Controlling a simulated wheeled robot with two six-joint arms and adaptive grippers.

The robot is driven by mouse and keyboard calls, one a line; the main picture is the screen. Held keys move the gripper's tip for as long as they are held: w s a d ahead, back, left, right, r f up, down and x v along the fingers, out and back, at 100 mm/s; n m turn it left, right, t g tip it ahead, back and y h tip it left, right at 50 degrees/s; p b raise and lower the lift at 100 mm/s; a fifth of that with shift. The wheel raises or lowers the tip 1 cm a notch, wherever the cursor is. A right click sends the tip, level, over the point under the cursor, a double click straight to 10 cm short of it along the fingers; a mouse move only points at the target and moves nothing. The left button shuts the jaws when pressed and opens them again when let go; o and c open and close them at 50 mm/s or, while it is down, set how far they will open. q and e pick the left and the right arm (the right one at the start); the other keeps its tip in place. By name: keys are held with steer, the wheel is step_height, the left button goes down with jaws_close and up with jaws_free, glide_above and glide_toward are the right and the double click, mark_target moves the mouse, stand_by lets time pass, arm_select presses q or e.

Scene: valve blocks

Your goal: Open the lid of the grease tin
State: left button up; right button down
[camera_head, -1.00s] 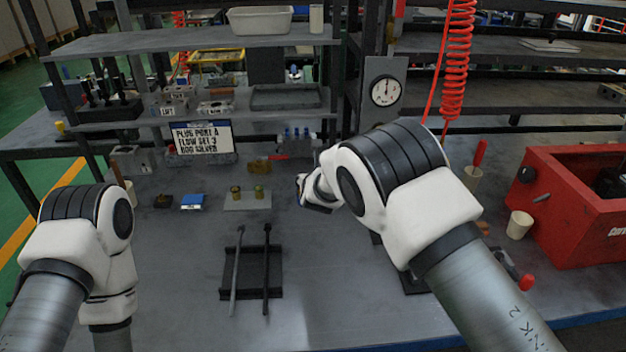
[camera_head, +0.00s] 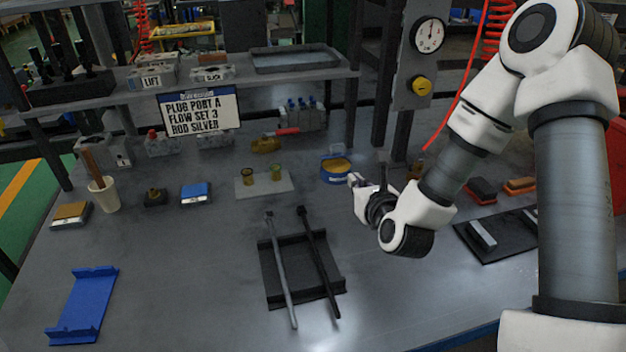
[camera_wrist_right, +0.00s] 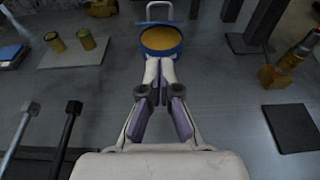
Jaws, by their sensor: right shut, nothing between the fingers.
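The grease tin (camera_head: 336,172) is a round blue tin with a yellow top face inside its rim. It stands on the bench beyond my right gripper and also shows at the top of the right wrist view (camera_wrist_right: 161,40). A thin blue edge with a grey loop (camera_wrist_right: 159,12) rises at its far side and looks like the lid tipped up. My right gripper (camera_head: 355,180) is shut and empty. Its fingertips (camera_wrist_right: 160,62) are at the near side of the tin; I cannot tell whether they touch it. My left gripper is out of view.
A grey plate (camera_head: 262,185) with two small brass parts lies left of the tin. A black tray (camera_head: 300,272) with two rods is nearer. Bench space between tin and tray is clear.

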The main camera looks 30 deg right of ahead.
mark_target(341, 173)
steer(key=shift+w+d+r, duration=0.1)
steer(key=shift+d, duration=0.3)
steer(key=x, duration=0.4)
steer(key=p+x, duration=0.1)
steer(key=x, duration=0.3)
steer(key=shift+w+a, duration=0.15)
steer(key=shift+w, duration=0.65)
